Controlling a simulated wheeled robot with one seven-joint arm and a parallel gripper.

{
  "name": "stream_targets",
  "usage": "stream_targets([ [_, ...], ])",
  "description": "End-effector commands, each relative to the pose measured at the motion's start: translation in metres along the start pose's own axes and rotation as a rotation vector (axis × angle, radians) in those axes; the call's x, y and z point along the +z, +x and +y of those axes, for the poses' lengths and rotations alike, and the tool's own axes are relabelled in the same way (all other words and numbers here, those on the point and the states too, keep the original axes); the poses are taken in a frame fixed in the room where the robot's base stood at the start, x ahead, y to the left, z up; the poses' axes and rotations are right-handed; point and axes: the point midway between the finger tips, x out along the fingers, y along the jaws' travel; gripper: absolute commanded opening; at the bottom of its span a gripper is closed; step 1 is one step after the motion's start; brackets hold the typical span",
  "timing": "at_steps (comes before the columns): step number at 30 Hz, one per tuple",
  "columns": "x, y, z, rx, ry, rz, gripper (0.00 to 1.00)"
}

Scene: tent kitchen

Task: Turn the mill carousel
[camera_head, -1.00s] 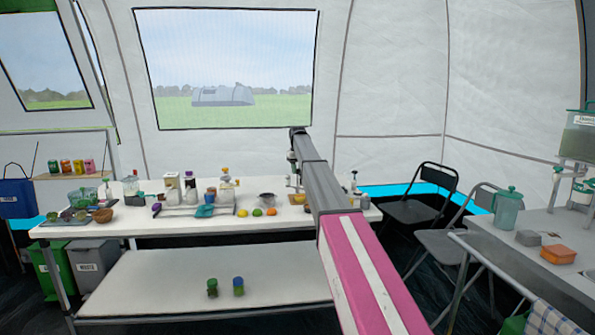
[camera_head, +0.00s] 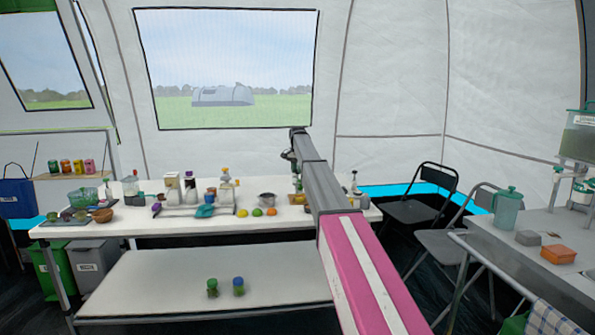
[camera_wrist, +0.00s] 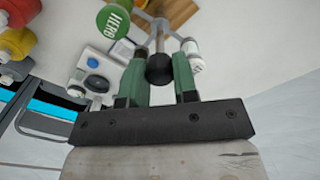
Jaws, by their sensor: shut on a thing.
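In the wrist view the mill carousel shows as a stand with thin arms around a black ball knob (camera_wrist: 160,68) on a post. A green-lidded container marked HERB (camera_wrist: 113,22) is on its left and a white jar (camera_wrist: 190,52) on its right. The two green fingers of my gripper (camera_wrist: 159,63) stand on either side of the knob, shut on it. In the head view my arm covers most of the carousel at the right part of the white table (camera_head: 235,229), and my fingers cannot be made out.
A wooden board (camera_wrist: 178,12) and a white block with a dark round top (camera_wrist: 95,84) lie nearby. Several fruits, including a lemon (camera_head: 242,212), and a metal pot (camera_head: 267,198) stand left of my arm.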

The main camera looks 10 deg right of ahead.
Motion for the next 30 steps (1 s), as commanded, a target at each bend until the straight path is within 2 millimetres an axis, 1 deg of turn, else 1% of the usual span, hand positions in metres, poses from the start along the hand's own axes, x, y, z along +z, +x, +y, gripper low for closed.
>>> stream_targets([
  [3,-0.0003,-0.0005,-0.0001,0.000,0.057,0.001,0.04],
  [9,-0.0003,-0.0005,-0.0002,-0.001,0.117,0.001,0.04],
  [25,-0.0003,-0.0005,-0.0002,-0.001,0.138,0.001,0.04],
  [26,-0.0003,-0.0005,-0.0002,-0.001,0.138,0.001,0.34],
  [27,-0.0002,-0.0004,-0.0001,-0.001,0.138,0.001,0.47],
  [28,-0.0002,-0.0004,-0.0001,-0.001,0.138,0.001,0.53],
  [30,-0.0002,-0.0003,-0.0001,0.000,0.138,0.001,0.53],
])
